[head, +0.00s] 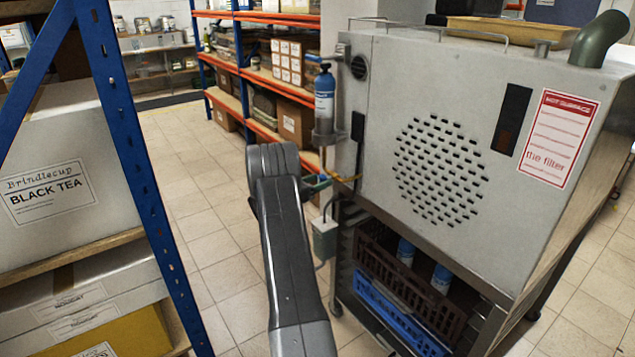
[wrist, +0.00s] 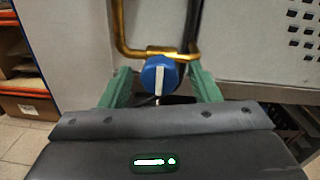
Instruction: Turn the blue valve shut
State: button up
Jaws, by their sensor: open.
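The blue valve (wrist: 151,76) is a round blue knob with a white stripe that stands upright in the wrist view. It sits just below the level run of a brass-coloured pipe (wrist: 122,30). My gripper (wrist: 160,88) is open, with one green finger on each side of the knob. A gap shows between each finger and the knob, so I see no contact. In the head view my gripper (head: 318,182) is beside the pipe at the machine's left edge, and the knob cannot be made out there.
A grey metal machine (head: 385,95) with a vent stands at right. A blue filter cartridge (head: 324,100) hangs above the valve. Crates (head: 385,305) sit under the machine. A blue rack post (head: 125,130) stands close at left. Tiled floor (head: 195,190) between is clear.

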jog(key=c, duration=1)
jog(key=shift+f, duration=0.1)
